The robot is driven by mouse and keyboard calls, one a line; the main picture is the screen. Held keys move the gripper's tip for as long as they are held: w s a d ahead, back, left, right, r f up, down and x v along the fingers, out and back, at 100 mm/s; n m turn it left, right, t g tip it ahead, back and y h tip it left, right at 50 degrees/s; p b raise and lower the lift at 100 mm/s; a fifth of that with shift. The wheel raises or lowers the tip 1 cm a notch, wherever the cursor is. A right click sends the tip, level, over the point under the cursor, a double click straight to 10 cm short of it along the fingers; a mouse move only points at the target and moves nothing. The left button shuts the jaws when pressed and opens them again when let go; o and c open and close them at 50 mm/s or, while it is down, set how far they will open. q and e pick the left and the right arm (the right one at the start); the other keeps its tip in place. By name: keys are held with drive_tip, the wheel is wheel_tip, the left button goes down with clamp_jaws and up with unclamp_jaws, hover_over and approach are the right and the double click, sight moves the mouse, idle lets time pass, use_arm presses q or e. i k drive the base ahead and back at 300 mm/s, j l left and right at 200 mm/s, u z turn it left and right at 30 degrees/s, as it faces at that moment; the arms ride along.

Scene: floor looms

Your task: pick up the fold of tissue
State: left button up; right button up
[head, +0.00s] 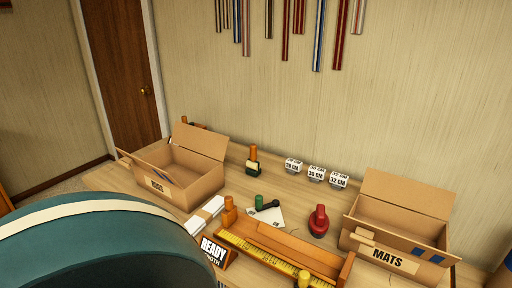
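What looks like the fold of tissue (203,216) is a flat white folded piece with a tan strip across it. It lies on the table between the left cardboard box and the yellow measuring rule, just behind the READY sign. A flat white sheet (267,217) lies farther right, with a green-topped piece and a dark tool on or beside it. Neither of my grippers is in view.
A large teal rounded form with a cream band (90,215) hides the table's near left. Open boxes stand left (183,168) and right, labelled MATS (387,258). The READY sign (215,250), wooden measuring trough (280,250), red object (319,221) and size blocks (316,174) stand around.

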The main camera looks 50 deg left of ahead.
sight(204, 217)
drive_tip(key=j+u, duration=0.1)
drive_tip(key=u, duration=2)
drive_tip(key=z, duration=1.65)
drive_tip(key=u, duration=1.65)
drive_tip(key=j, duration=0.25)
drive_tip(key=i+j+z, duration=0.15)
drive_tip(key=j, duration=0.15)
